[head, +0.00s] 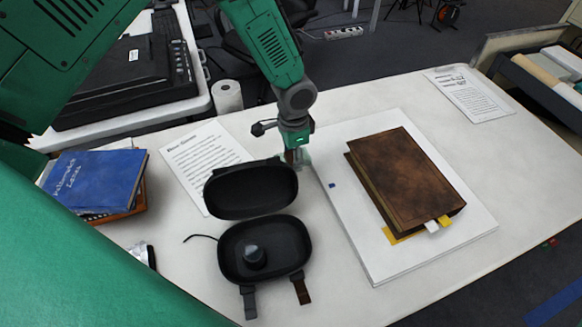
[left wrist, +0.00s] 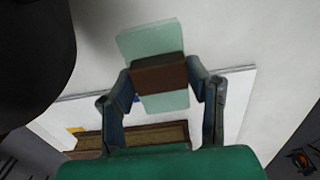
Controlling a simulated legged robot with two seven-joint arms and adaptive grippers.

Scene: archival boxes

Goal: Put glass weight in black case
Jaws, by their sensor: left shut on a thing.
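The glass weight (left wrist: 150,38) is a pale green, see-through block with a brown band around its middle. My left gripper (head: 293,151) is shut on it, with one finger on each side of the band in the left wrist view. In the head view they are just behind the raised lid of the black case (head: 250,191), near the edge of the white board; the lid partly hides the weight. My right gripper is not in view.
A brown book (head: 405,180) lies on a white board (head: 370,262) at right. A printed sheet (head: 200,158) lies left of the lid, and a blue book (head: 95,182) sits farther left. A paper roll (head: 228,97) stands behind. The front table is mostly clear.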

